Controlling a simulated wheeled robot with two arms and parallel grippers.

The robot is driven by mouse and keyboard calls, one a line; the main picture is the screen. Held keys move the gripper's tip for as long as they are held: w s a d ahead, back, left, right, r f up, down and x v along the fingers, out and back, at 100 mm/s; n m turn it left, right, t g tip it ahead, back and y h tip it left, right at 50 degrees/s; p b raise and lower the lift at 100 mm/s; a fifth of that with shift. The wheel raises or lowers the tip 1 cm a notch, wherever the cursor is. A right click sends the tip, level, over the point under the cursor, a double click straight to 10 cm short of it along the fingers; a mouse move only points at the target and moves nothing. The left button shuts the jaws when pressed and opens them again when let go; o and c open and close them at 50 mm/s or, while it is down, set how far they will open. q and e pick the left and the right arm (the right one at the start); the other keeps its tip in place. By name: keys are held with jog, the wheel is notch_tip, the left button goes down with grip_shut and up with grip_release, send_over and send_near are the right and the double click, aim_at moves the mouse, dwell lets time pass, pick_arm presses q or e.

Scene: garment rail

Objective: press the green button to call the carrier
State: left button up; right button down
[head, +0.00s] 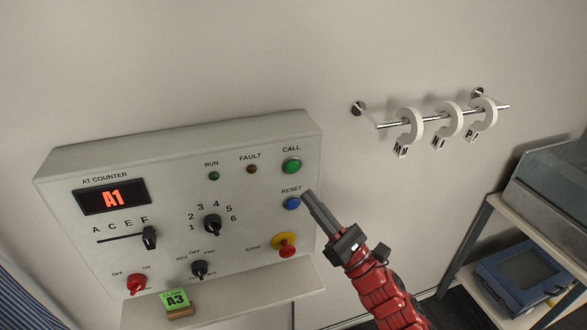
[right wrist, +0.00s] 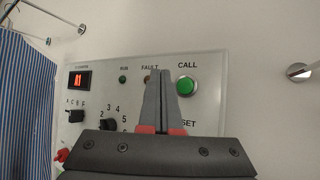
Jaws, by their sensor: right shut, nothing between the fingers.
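The green button (head: 291,166) labelled CALL is at the upper right of the grey control panel (head: 150,160) on the wall. It also shows in the right wrist view (right wrist: 187,86), just right of the fingertips. My right gripper (head: 308,196) is shut and empty. In the head view its fingertips appear below and right of the green button, beside the blue RESET button (head: 292,203). I see no contact with either button. The panel's display (head: 111,196) reads A1. My left gripper is not in view.
The panel also has a red-and-yellow STOP button (head: 286,245), a slider (head: 149,238), black dials (head: 212,224) and a red switch (head: 136,284). A green A3 tag (head: 175,299) sits on the ledge below. A rail (head: 430,119) with white lettered rings is at right, above a shelf (head: 536,218).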

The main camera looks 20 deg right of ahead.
aim_at(293, 167)
jog(key=w+b, duration=0.3)
jog(key=w, duration=0.3)
jog(key=shift+w+a, duration=0.15)
jog(key=shift+w, duration=0.2)
dwell(1.7)
jog(key=shift+w+b, duration=0.45)
jog(key=shift+b, duration=0.6)
